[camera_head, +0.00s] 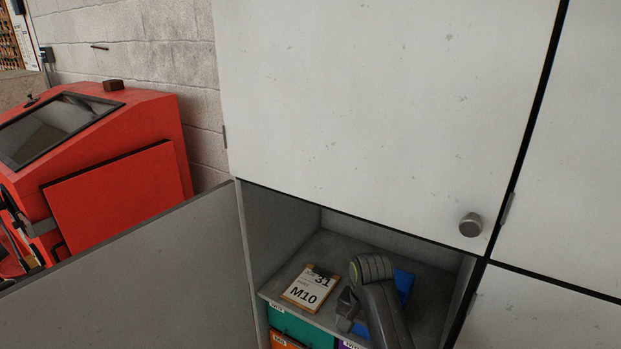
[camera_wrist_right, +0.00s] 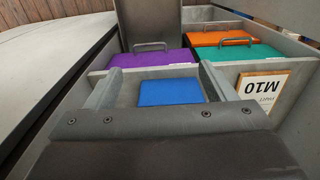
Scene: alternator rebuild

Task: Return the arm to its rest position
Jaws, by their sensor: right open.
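My right arm reaches into an open cabinet compartment in the head view, with its gripper (camera_head: 346,302) low over the grey shelf (camera_head: 345,248). In the right wrist view the gripper (camera_wrist_right: 157,78) is open, its two grey fingers apart with nothing gripped. A flat blue piece (camera_wrist_right: 170,92) shows between and beyond the fingers; whether they touch it cannot be told. Blue also shows behind my arm in the head view (camera_head: 404,284). My left gripper is in neither view.
An M10 card (camera_head: 305,288) lies on the shelf's left. Green (camera_head: 300,328), orange (camera_head: 290,342) and purple (camera_wrist_right: 153,59) bins sit below. The open cabinet door (camera_head: 140,275) stands left, a closed white door (camera_head: 380,110) above. A red cabinet machine (camera_head: 115,190) stands farther left.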

